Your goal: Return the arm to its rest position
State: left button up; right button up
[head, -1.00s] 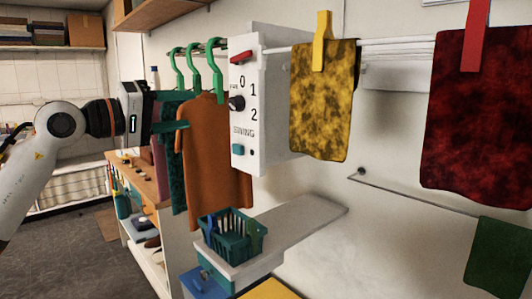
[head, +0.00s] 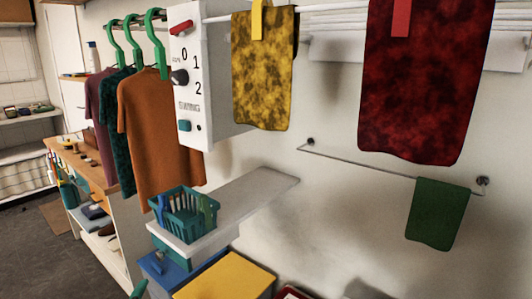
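My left arm and most of its gripper are out of the head view. A small green tip (head: 139,289) shows at the bottom edge, left of the blue box. It may be a fingertip of my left gripper, but too little shows to be sure or to judge its opening. My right gripper is not in view. No part of either arm is seen touching the clothes, the dial box or the basket.
Shirts (head: 160,135) hang on green hangers beside a white dial box (head: 190,85). A yellow cloth (head: 264,70), a red cloth (head: 420,85) and a green cloth (head: 437,213) hang right. Below are a teal basket (head: 184,215), grey shelf (head: 255,195), blue box (head: 165,268) and yellow lid (head: 225,278).

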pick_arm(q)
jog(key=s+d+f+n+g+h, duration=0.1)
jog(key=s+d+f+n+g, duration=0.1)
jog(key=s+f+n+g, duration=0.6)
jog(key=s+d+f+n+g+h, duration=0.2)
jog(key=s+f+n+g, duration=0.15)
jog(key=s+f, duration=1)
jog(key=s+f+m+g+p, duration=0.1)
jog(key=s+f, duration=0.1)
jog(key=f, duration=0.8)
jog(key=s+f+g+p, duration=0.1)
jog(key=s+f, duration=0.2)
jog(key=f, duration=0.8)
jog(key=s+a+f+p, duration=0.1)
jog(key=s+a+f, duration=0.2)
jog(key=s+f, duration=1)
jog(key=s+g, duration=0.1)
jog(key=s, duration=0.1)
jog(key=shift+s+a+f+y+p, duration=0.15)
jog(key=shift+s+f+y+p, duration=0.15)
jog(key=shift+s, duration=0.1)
